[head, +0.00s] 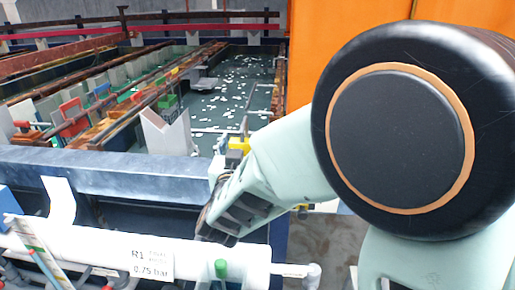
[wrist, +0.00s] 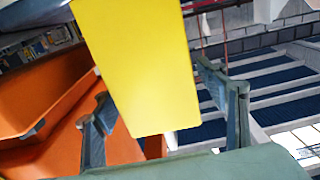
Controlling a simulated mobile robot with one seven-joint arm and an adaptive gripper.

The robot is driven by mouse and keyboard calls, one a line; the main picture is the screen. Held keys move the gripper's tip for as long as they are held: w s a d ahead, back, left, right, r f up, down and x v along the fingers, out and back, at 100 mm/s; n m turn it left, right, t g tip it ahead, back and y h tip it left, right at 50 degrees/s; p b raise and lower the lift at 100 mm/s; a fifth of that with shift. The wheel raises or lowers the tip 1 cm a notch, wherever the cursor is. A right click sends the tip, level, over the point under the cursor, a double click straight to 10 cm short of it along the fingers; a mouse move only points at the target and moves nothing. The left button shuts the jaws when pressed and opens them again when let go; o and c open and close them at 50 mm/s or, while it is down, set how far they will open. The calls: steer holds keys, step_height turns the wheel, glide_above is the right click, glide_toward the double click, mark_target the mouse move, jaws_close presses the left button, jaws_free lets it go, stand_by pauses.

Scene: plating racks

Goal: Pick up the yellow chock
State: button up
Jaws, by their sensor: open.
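The yellow chock (wrist: 140,65) fills the upper middle of the wrist view as a flat-faced yellow block, its top end cut off by the frame. My gripper (wrist: 158,92) is open, with one grey finger to the left of the chock and the other to the right. A gap shows between the chock and the right finger; whether the left finger touches it I cannot tell. In the head view a small yellow piece (head: 239,145) shows just beyond my pale green arm, which hides most of the gripper and its surroundings.
A long blue-grey tank edge (head: 120,172) runs across the head view. Behind it are racks with colored plates and a white pointed bin (head: 166,132). A white pipe (head: 90,248) labelled 0.75 bar lies in front. Orange panels (wrist: 50,95) stand left in the wrist view.

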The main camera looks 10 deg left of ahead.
steer(key=c, duration=1.7)
steer(key=shift+r, duration=0.1)
jaws_close()
